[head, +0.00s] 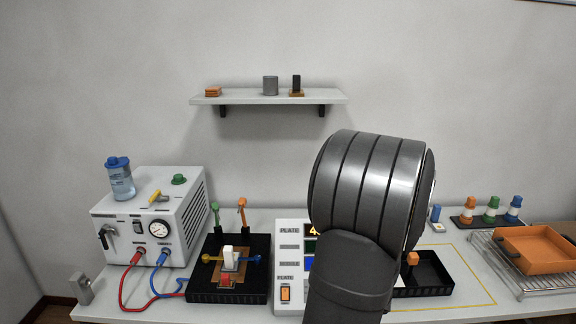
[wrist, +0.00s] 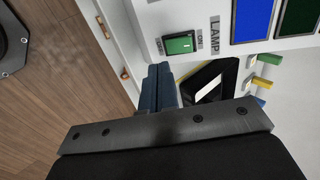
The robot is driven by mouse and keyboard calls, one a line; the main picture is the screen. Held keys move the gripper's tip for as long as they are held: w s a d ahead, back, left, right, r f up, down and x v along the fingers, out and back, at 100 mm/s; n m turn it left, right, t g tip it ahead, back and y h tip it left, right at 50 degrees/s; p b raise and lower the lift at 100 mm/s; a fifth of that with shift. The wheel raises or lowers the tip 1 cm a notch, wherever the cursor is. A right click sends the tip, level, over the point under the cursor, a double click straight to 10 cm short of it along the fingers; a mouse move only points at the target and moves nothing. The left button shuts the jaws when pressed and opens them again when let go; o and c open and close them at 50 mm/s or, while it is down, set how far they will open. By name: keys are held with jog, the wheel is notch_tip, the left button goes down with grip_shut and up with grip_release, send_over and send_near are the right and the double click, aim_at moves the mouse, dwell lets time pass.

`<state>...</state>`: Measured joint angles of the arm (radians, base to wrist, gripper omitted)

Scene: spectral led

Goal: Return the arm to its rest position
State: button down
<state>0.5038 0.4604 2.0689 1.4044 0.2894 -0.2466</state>
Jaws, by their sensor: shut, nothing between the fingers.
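My arm fills the middle of the head view, and my gripper is hidden behind it there. In the wrist view my gripper (wrist: 160,72) shows its two dark blue fingers pressed together with nothing between them. The fingertips are near the front edge of a white control panel (wrist: 150,18), which carries a green rocker switch (wrist: 180,43) beside the word LAMP. I cannot tell whether the fingers touch the panel.
A white supply box (head: 150,215) with red and blue leads stands left, beside a black stage (head: 228,295). A black tray (head: 432,273), coloured bottles (head: 491,208) and an orange tray (head: 535,250) on a wire rack are right. A wall shelf (head: 265,99) hangs behind.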

jog(key=shift+w+f, duration=0.4)
jog(key=shift+w, duration=0.25)
jog(key=shift+w+f, duration=0.4)
jog(key=shift+w, duration=0.2)
jog(key=shift+r, duration=0.1)
